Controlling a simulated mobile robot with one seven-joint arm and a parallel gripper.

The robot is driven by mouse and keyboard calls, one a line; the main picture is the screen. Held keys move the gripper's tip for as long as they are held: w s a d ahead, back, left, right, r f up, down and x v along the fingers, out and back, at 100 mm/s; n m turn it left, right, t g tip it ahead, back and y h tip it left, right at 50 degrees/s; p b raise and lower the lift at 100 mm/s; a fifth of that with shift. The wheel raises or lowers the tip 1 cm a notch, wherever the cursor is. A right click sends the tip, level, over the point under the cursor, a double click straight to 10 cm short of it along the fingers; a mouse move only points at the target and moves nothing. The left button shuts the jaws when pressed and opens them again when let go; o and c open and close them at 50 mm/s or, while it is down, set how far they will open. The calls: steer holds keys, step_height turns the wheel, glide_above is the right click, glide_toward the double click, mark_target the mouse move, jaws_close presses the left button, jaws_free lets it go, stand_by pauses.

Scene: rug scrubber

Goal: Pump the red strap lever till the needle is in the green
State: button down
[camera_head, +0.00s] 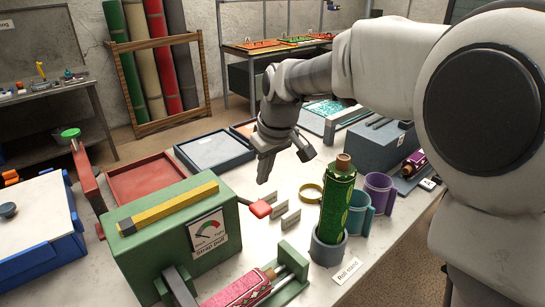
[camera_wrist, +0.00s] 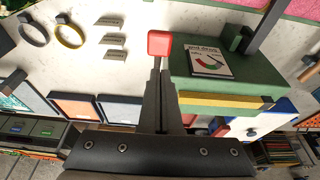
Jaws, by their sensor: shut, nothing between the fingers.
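The green strap pull box (camera_head: 165,235) stands on the table with a gauge (camera_head: 207,230) on its front. The dial has a red and a green arc; the needle is too small to place surely. The red lever knob (camera_head: 261,208) sticks out to the right of the box on a thin arm. My gripper (camera_head: 263,178) is shut and empty, above the knob and apart from it in the head view. In the wrist view the red knob (camera_wrist: 160,43) shows just beyond my shut fingertips (camera_wrist: 160,64); contact cannot be told.
A rolled green rug (camera_head: 336,207) stands upright in a grey holder right of the knob. A red patterned roll (camera_head: 240,288) lies in a green clamp in front. A yellow ring (camera_head: 311,192), purple and teal cups and small label cards stand nearby. Trays lie behind.

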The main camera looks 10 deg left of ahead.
mark_target(259, 206)
steer(key=x, duration=0.6)
steer(key=shift+s+d+f, duration=0.15)
steer(key=shift+f, duration=0.9)
